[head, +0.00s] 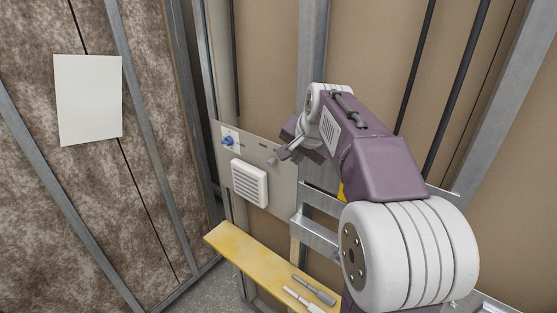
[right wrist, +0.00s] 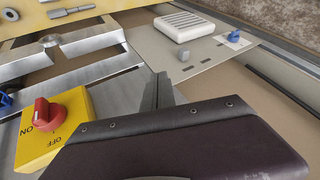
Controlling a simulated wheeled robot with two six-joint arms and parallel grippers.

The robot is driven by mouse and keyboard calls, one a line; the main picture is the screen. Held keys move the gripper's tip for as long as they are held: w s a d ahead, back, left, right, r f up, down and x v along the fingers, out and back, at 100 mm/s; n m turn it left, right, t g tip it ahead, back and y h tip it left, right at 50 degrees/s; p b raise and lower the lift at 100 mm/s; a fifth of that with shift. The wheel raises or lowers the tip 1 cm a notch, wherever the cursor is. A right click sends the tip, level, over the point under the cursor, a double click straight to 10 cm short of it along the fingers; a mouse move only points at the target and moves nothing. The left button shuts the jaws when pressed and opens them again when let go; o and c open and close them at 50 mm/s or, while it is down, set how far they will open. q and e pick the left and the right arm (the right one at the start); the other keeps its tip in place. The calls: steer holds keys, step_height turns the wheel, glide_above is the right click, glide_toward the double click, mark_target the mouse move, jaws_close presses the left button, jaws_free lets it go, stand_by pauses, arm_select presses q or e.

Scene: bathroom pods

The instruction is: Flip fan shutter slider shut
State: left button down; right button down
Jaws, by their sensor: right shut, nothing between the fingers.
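A beige panel (head: 284,195) on the stud wall carries a white louvred fan cover (head: 249,183). A small grey slider knob (head: 272,161) sits on the panel to the upper right of the cover. In the right wrist view the knob (right wrist: 183,55) stands near the fan cover (right wrist: 185,26), with a small dark mark beside it. My right gripper (head: 283,153) is shut and empty, its tip close to the knob in the head view. In the right wrist view the fingers (right wrist: 158,92) look apart from the knob. My left gripper is not in view.
A blue valve handle (head: 228,141) sits at the panel's upper left. A yellow switch box (right wrist: 71,124) with a red knob (right wrist: 44,113) is near my right gripper. A yellow shelf (head: 250,257) below holds tools (head: 314,290). Metal studs (head: 312,65) frame the wall.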

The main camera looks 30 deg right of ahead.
mark_target(278, 163)
steer(key=p+x, duration=0.2)
steer(key=x, duration=0.8)
steer(key=shift+w, duration=0.1)
steer(key=w+p, duration=0.1)
steer(key=w, duration=0.1)
steer(key=w+a+p, duration=0.1)
steer(key=shift+w+a+f+p, duration=0.1)
steer(key=shift+w+p, duration=0.2)
steer(key=shift+w, duration=0.1)
steer(key=shift+w+a+f, duration=0.1)
steer(key=shift+w+a, duration=0.1)
steer(key=shift+w, duration=0.05)
steer(key=shift+s, duration=0.1)
